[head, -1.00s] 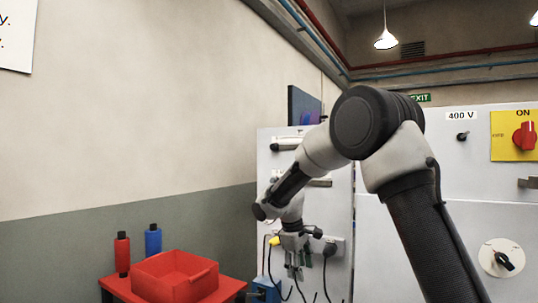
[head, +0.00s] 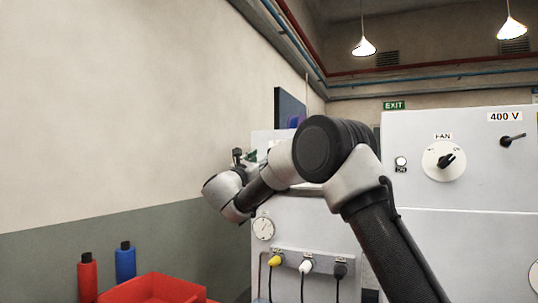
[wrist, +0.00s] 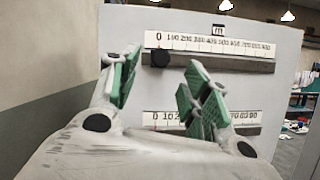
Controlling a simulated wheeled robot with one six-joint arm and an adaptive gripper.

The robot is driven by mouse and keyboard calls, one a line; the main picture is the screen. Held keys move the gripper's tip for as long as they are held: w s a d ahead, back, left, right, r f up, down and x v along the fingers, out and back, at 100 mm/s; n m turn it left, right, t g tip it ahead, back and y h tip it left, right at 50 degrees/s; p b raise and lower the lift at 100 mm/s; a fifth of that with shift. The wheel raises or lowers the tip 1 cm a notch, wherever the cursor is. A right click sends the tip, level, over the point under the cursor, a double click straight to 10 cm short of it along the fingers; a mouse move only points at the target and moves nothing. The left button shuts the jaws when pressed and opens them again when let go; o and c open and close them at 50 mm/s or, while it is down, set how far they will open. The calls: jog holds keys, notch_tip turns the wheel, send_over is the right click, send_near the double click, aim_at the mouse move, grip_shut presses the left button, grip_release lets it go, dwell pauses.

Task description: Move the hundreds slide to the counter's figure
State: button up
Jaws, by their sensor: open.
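In the wrist view the hundreds scale (wrist: 225,44) runs across the top of a pale panel, marked from 0 upward in hundreds. I cannot tell the exact gap to the knob. In the head view my gripper (head: 243,158) is raised at the panel's upper left edge. No counter figure can be read in either view.
A lower scale (wrist: 245,118) in tens is partly hidden by my gripper. In the head view the panel (head: 310,225) carries a round gauge (head: 263,228) and sockets with plugs (head: 306,266) and hanging cables. A red bin (head: 155,288) and bottles (head: 125,262) stand at lower left.

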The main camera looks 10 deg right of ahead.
jog(key=x, duration=0.7)
jog(key=shift+d, duration=0.1)
grip_shut()
